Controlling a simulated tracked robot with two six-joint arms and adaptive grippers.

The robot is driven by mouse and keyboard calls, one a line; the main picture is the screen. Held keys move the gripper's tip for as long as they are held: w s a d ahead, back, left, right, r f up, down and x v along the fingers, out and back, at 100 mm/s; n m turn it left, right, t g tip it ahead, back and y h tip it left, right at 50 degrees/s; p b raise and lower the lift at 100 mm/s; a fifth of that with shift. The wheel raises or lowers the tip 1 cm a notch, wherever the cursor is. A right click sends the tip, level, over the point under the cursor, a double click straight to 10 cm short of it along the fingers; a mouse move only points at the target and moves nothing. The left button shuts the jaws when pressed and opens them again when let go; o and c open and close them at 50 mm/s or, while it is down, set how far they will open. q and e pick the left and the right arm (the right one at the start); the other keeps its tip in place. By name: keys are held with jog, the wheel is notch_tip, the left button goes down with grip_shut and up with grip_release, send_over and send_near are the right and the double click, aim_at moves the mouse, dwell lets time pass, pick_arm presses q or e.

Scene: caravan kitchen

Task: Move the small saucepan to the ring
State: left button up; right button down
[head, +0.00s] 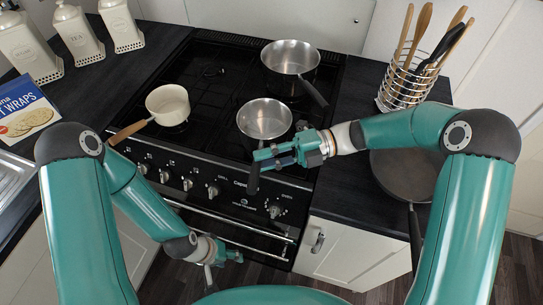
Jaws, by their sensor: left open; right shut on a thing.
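The small steel saucepan (265,118) is over the front right of the black gas hob (215,110), its dark handle pointing towards the front edge. My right gripper (268,158) is shut on that handle, in front of the pan. I cannot tell whether the pan's base touches the hob. The ring below it is hidden. A bare ring (213,72) shows at the back left of the hob. My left gripper (229,254) is open and empty, low in front of the oven door.
A larger steel saucepan (290,57) stands at the back right and a cream pan (167,104) at the front left of the hob. A frying pan (395,178) lies on the right worktop, near the utensil rack (405,92). Canisters (75,35) stand at the left.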

jog(key=shift+f, duration=0.1)
jog(key=c, duration=1.5)
grip_release()
jog(key=shift+f, duration=0.15)
jog(key=o, duration=0.5)
jog(key=shift+c, duration=0.2)
jog(key=shift+r, duration=0.45)
jog(key=b+v, duration=0.2)
jog(key=v, duration=1)
